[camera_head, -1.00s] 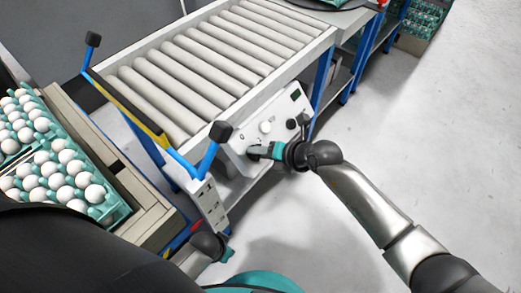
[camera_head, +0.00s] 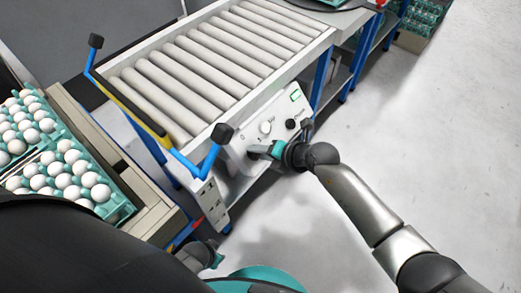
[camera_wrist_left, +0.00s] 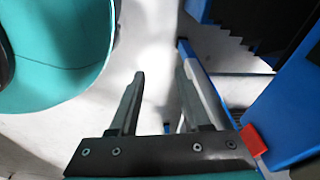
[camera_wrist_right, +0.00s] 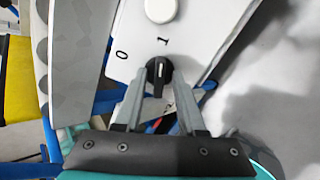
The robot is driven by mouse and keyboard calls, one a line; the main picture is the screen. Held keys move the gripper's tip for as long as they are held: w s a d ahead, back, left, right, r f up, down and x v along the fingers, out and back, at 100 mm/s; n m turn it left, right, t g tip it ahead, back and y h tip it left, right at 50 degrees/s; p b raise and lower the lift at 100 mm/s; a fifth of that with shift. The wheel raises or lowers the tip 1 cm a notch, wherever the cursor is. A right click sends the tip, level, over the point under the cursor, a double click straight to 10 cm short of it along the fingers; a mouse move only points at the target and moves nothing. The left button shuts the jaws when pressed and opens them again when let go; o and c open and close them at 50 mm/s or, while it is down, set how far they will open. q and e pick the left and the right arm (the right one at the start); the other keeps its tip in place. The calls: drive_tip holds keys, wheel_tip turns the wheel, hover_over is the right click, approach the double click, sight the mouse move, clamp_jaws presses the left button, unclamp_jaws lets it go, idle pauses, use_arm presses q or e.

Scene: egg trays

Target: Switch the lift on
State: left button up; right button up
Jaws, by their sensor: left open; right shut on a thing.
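The control panel (camera_head: 282,128) sits on the front of the roller lift. It carries a small display (camera_head: 295,95) lit green, a white button (camera_head: 265,127) and a black button (camera_head: 290,124). In the right wrist view, a black rotary switch (camera_wrist_right: 158,72) stands beside the marks 0 and 1, and its white line points roughly towards the 1. My right gripper (camera_head: 256,153) is shut on this switch; its fingers (camera_wrist_right: 160,92) flank it in the right wrist view. My left gripper (camera_wrist_left: 160,72) is open and empty, low over the floor.
A roller bed (camera_head: 200,75) with blue handles (camera_head: 205,160) lies above the panel. Teal trays of white eggs (camera_head: 120,208) stand at the left. A white socket box (camera_head: 210,203) hangs below the near handle. The floor at the right is clear.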

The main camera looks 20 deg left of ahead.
drive_tip(key=shift+s+a+f+m+p, duration=0.2)
drive_tip(key=shift+s+m+p, duration=0.1)
drive_tip(key=shift+m+p, duration=0.35)
use_arm(q)
drive_tip(key=shift+s+a+f+p, duration=0.6)
drive_tip(key=shift+s+a, duration=1.15)
drive_tip(key=shift+s, duration=0.55)
use_arm(e)
drive_tip(key=shift+m, duration=0.75)
drive_tip(key=shift+m+p, duration=0.45)
drive_tip(key=shift+m, duration=0.05)
drive_tip(key=o, duration=0.7)
use_arm(q)
drive_tip(key=s+d+r+g+p, duration=0.1)
drive_tip(key=s+d+r+p, duration=0.3)
drive_tip(key=s+r+p, duration=0.2)
drive_tip(key=shift+s+d+r+p, duration=0.3)
drive_tip(key=shift+r+p, duration=1.1)
drive_tip(key=shift+p, duration=0.1)
use_arm(e)
drive_tip(key=shift+w+v, duration=0.15)
drive_tip(key=shift+v, duration=2.05)
drive_tip(key=shift+w+v, duration=0.15)
drive_tip(key=shift+v, duration=2.1)
